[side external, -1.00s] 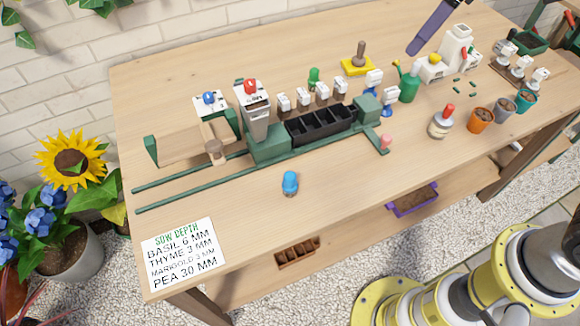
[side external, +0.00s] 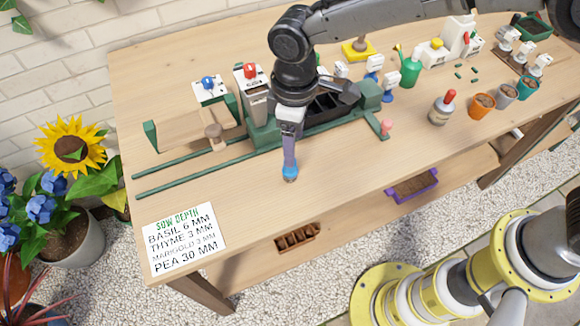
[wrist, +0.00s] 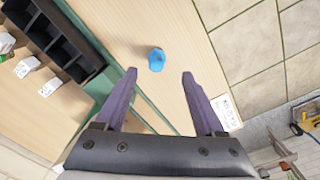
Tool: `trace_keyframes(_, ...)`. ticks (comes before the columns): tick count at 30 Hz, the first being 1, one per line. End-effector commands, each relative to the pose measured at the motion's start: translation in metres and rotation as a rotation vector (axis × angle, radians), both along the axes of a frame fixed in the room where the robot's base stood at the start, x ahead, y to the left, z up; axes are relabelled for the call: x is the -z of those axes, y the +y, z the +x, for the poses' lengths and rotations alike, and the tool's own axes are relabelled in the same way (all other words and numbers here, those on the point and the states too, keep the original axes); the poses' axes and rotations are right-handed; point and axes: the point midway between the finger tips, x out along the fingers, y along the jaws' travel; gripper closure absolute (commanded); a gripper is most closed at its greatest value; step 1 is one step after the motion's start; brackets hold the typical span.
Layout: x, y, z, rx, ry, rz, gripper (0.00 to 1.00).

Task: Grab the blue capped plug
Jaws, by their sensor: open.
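The blue capped plug (side external: 290,173) stands on the bare wood near the front of the bench, in front of the green rail. In the wrist view the blue plug (wrist: 156,59) lies ahead of and between the two purple fingers, untouched by either. My gripper (side external: 289,165) points down over the plug in the side view, and its finger partly covers the plug. The wrist view shows my gripper (wrist: 160,73) open, with nothing between the fingertips.
A green rail fixture with a black compartment tray (wrist: 60,40) stands behind the plug. A sow depth card (side external: 185,238) lies at the front left corner. A pink-topped peg (side external: 386,127) is to the right. The wood around the plug is clear.

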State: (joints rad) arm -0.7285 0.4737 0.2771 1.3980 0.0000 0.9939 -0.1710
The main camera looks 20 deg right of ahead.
Motion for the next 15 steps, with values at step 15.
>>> trace_keyframes(15,0.055,0.003,0.008,0.002,0.003,-0.002,0.29)
